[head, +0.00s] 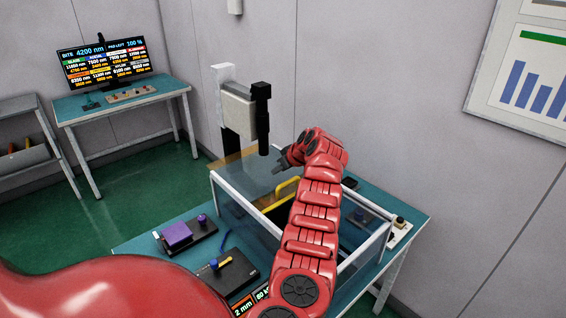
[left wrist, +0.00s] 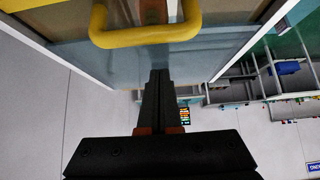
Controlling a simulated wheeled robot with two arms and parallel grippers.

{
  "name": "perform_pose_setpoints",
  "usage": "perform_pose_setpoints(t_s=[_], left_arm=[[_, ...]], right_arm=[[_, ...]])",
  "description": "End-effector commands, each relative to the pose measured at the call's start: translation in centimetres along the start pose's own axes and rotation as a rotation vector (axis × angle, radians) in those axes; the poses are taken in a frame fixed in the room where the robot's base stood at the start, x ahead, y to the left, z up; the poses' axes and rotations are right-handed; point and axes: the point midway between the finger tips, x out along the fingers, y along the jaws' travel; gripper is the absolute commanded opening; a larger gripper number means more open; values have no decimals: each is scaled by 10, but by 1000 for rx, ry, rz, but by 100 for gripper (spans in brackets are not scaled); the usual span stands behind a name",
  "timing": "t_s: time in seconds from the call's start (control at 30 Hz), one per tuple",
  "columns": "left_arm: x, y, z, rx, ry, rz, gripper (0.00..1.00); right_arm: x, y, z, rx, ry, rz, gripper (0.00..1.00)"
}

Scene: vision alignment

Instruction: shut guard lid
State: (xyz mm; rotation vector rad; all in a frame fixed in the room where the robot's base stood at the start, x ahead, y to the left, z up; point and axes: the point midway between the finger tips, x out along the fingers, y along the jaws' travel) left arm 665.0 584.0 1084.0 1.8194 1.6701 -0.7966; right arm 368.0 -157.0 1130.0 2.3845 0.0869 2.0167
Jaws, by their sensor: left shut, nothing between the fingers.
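The guard is a clear box with a white frame (head: 236,203) on the teal table, around the machine. Its lid is a see-through pane (head: 258,172) with a yellow handle (head: 287,187). The handle also shows large at the top of the left wrist view (left wrist: 147,36), against the see-through pane (left wrist: 90,62). My left gripper (head: 279,167) is over the guard, near the handle. In the left wrist view its fingers (left wrist: 160,76) are together and empty, just below the handle in the picture and apart from it. The lid's exact angle is hard to tell. My right gripper is out of view.
A black and white machine column (head: 240,108) rises behind the guard. A purple block (head: 177,235) and a black control box with a blue knob (head: 222,270) are in front. A screen (head: 104,61) stands on another table at the left. A wall is close behind.

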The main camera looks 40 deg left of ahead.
Motion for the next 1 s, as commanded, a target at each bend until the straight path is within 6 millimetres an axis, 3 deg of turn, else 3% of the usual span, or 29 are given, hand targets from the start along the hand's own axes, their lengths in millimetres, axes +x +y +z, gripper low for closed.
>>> perform_pose_setpoints(t_s=[0.07,0.6,1.0], left_arm=[[5,0,-1,1,0,3,0],[-16,0,32,0,1,3,0],[-16,0,34,-1,0,3,0]], right_arm=[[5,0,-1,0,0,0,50],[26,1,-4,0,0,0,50],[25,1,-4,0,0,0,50]])
